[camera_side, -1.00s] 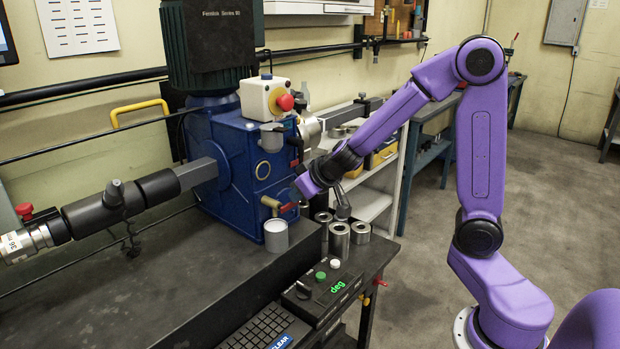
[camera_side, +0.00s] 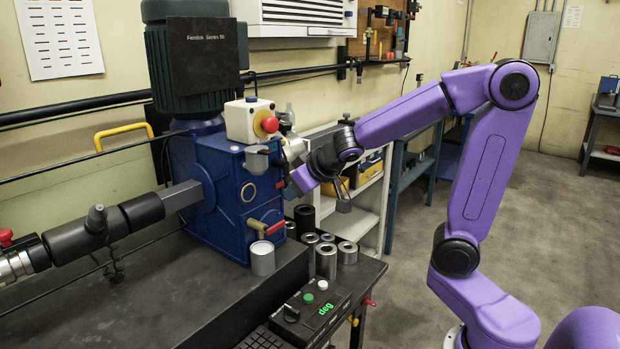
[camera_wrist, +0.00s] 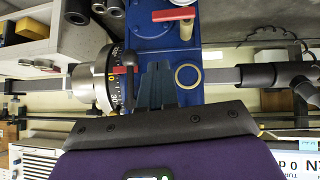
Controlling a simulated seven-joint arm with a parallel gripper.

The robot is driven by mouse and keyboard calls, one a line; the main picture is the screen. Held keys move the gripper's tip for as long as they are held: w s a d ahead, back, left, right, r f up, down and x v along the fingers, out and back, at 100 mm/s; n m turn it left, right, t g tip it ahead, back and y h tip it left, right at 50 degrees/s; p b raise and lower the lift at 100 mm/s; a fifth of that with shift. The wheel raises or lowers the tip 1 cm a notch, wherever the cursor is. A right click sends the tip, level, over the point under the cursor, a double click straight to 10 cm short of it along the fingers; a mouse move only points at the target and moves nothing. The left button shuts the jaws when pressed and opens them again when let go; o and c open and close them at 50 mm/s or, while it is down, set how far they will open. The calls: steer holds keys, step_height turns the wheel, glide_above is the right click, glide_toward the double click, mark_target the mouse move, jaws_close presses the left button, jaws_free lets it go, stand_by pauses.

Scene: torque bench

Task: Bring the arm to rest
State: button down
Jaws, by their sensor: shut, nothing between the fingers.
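My arm is purple with dark joints and reaches in from the right in the side view. My gripper (camera_side: 343,204) hangs at its end, raised above the bench corner beside the blue machine (camera_side: 212,215). Its dark fingers also show in the wrist view (camera_wrist: 157,75), close together, shut and empty. Below it in the side view stand several metal sockets, among them a tall steel one (camera_side: 326,262) and a black one (camera_side: 304,217). There is a visible gap between the gripper and the sockets.
The blue machine carries a red stop button (camera_side: 270,125) and a red-handled valve (camera_side: 270,229). A graduated dial (camera_wrist: 115,80) shows in the wrist view. Floor (camera_side: 565,215) behind my arm is clear.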

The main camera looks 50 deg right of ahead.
steer(key=v, duration=0.6)
steer(key=shift+d, duration=0.3)
